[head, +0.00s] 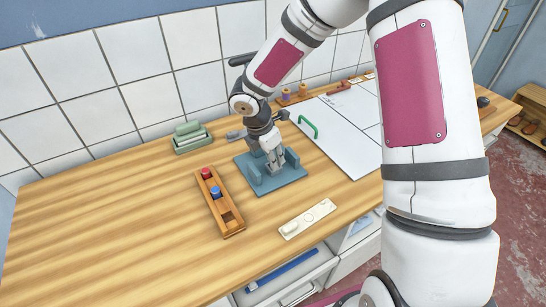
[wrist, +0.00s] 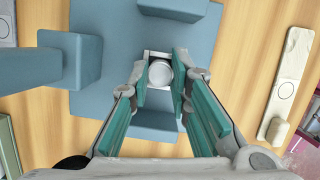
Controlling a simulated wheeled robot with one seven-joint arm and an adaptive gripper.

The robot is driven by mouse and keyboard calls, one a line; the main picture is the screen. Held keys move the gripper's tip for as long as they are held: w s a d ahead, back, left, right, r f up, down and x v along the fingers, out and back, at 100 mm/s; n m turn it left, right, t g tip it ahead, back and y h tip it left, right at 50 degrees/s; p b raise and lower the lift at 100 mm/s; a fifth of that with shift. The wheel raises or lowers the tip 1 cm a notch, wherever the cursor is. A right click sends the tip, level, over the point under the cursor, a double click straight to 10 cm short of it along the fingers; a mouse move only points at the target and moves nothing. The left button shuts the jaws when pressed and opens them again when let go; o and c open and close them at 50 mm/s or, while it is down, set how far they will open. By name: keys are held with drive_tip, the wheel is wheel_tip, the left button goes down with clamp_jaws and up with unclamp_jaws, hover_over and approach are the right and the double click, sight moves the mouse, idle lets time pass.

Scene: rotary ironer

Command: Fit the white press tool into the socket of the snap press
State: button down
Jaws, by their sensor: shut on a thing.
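The snap press (head: 289,179) is a blue-grey plate with upright blocks, on the wooden worktop. It also fills much of the wrist view (wrist: 190,38). My gripper (head: 272,163) points down over the press, between its blocks. In the wrist view my gripper's green-padded fingers (wrist: 161,82) are closed on both sides of the white press tool (wrist: 160,73), which shows a round pale top on a squarish light body. The tool's lower end and the socket are hidden beneath it, so I cannot tell whether the tool is seated.
A wooden rack (head: 222,206) left of the press holds a red-topped tool (head: 206,173) and a blue-topped tool (head: 216,192); its front slot is empty. A cream panel (head: 308,218) lies in front. A green-grey tray (head: 191,139) stands behind. The left worktop is clear.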

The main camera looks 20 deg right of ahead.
drive_tip(key=c, duration=1.5)
unclamp_jaws()
drive_tip(key=shift+f, duration=0.15)
drive_tip(key=v, duration=1.2)
drive_tip(key=shift+s+d+r+m+t+y, duration=0.55)
drive_tip(key=shift+s+r+m+t, duration=0.2)
drive_tip(key=shift+s+r+m, duration=2.65)
drive_tip(key=shift+s+d+r+m+t+y, duration=0.55)
drive_tip(key=shift+s+r+m, duration=1.85)
drive_tip(key=shift+s+m, duration=2.05)
drive_tip(key=shift+s+d+r+m+t+y, duration=0.5)
drive_tip(key=shift+s+r+m+t, duration=0.4)
drive_tip(key=shift+s+r+m, duration=2.95)
